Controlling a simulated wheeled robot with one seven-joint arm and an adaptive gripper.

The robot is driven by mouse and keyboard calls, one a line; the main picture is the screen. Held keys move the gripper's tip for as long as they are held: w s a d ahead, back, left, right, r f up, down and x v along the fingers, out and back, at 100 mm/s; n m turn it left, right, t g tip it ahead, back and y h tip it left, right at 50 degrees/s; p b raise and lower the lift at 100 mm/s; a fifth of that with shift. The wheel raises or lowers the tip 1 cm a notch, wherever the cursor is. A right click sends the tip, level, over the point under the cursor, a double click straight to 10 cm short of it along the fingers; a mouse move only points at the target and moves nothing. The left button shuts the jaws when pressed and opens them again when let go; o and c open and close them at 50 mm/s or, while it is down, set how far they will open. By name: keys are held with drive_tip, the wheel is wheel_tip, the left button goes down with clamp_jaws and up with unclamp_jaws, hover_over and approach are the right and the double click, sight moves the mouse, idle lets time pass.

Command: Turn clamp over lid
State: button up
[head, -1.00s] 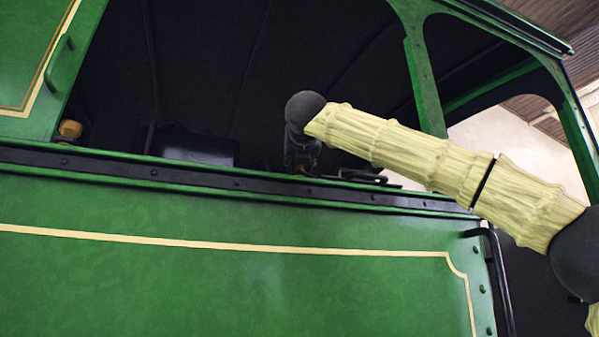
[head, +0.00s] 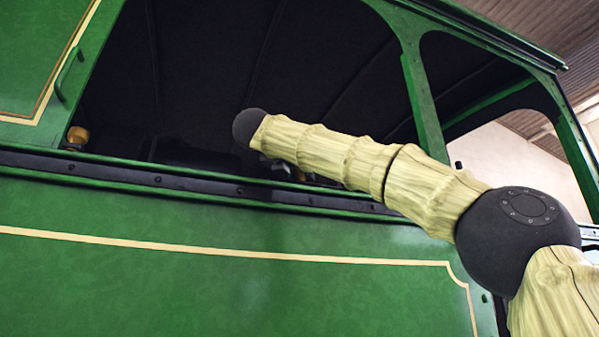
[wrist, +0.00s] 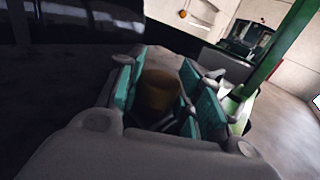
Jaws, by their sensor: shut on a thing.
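In the wrist view, my gripper (wrist: 165,95) has its teal-padded fingers on either side of a dull brown, rounded piece (wrist: 160,90), and is shut on it. This piece looks like a knob or handle; the dim picture does not show whether it is part of the clamp. I cannot make out the lid in either view. In the head view, my arm reaches through the cab opening, and only a dark bit of my gripper (head: 275,168) shows below the wrist; its fingertips are hidden.
The green tram side (head: 220,285) with its dark sill rail (head: 110,176) lies below my arm. A green pillar (head: 424,105) stands right of the opening. A brass fitting (head: 77,136) sits at the opening's left corner. The cab interior is very dark.

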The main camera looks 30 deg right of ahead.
drive_tip(key=shift+w+d+f, duration=0.1)
drive_tip(key=shift+f, duration=0.05)
drive_tip(key=o, duration=0.8)
drive_tip(key=shift+o, duration=1.1)
drive_tip(key=shift+d, duration=0.15)
drive_tip(key=shift+a, duration=0.25)
drive_tip(key=v, duration=1.1)
drive_tip(key=shift+s+a, duration=0.25)
drive_tip(key=shift+f, duration=0.1)
